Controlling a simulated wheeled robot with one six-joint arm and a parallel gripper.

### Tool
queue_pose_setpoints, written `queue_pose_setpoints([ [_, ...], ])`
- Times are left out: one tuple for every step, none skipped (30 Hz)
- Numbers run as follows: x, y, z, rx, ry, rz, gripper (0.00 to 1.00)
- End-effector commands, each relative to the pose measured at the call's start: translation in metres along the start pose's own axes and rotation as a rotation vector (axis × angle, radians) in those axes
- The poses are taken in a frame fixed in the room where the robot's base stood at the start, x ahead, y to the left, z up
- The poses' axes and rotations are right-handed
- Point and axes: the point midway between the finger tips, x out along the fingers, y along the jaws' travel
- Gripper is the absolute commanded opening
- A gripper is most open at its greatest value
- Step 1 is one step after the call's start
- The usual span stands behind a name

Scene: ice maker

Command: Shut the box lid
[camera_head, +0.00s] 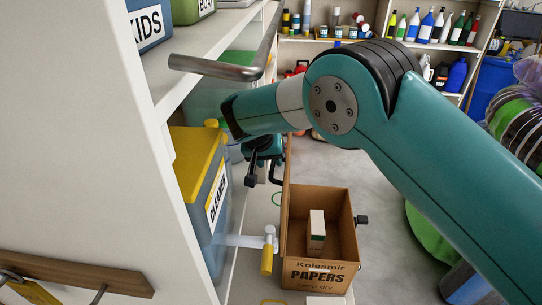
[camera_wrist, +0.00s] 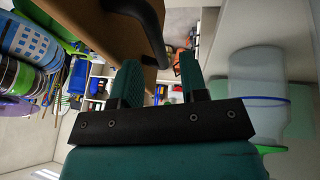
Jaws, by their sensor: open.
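The open cardboard box (camera_head: 319,276), marked PAPERS, stands low beside the shelving with a small carton (camera_head: 316,230) inside. Its brown lid (camera_head: 288,185) stands up along the box's left side, seen nearly edge-on. My gripper (camera_head: 263,168) is just left of the lid, near its far end, partly hidden by my arm. In the wrist view, my gripper's fingers (camera_wrist: 162,84) are apart with nothing between them. A brown panel (camera_wrist: 105,28), apparently the lid, with a black handle (camera_wrist: 145,22) lies above the fingers; I cannot tell whether they touch.
A white tap with a yellow handle (camera_head: 267,250) sticks out beside the box. Open floor (camera_head: 385,225) lies right of the box.

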Motion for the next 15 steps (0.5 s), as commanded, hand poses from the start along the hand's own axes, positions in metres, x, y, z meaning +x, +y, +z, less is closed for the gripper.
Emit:
queue_pose_setpoints([
  [0.004,0.001,-0.001,0.000,-0.002,0.002,0.40],
  [0.008,0.001,-0.001,0.000,-0.002,0.002,0.40],
  [0.011,0.001,-0.001,0.000,-0.002,0.001,0.40],
  [0.014,0.000,-0.001,0.000,-0.001,0.000,0.40],
  [0.016,0.000,-0.001,0.000,0.000,0.000,0.40],
  [0.018,0.000,0.000,0.000,0.000,-0.001,0.40],
  [0.019,0.000,0.000,0.000,0.000,-0.001,0.40],
  [0.019,0.000,0.000,0.000,0.000,-0.001,0.40],
  [0.020,0.000,0.000,0.000,0.000,-0.001,0.40],
  [0.020,0.000,0.000,0.000,0.000,-0.001,0.40],
  [0.020,0.000,0.000,0.000,0.000,-0.001,0.40],
  [0.020,0.000,0.000,0.000,0.000,-0.001,0.40],
  [0.020,0.000,0.000,0.000,0.000,-0.001,0.40],
  [0.020,0.000,0.000,0.000,0.000,-0.001,0.40],
  [0.020,0.000,0.000,0.000,0.000,-0.001,0.31],
])
